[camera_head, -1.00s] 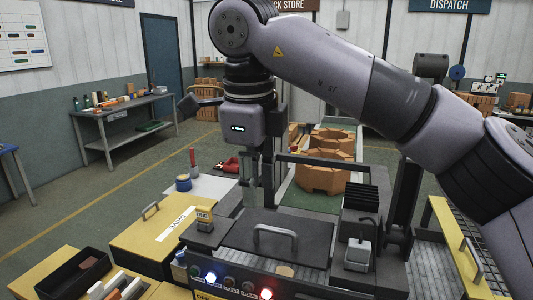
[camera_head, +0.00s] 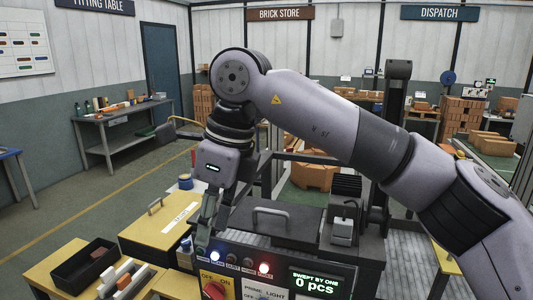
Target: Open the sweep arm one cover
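A dark flat cover with a grey bar handle (camera_head: 272,214) lies level on the machine in the middle of the head view; it looks closed. I cannot read a label that names it as the sweep arm one cover. A second, yellow cover (camera_head: 143,229) with a white label and a bar handle lies to its left, also flat. My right gripper (camera_head: 203,238) points down at the left end of the control panel, between the two covers and apart from both handles. Its fingers are small and dark here, so I cannot tell their opening. My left gripper is out of view.
The control panel has lit white and red lamps (camera_head: 264,268), a red knob (camera_head: 213,291) and a display (camera_head: 319,281) reading "SWEPT BY ONE 0 pcs". A black tray (camera_head: 95,262) stands at the left. A dark ribbed block (camera_head: 346,186) stands right of the dark cover.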

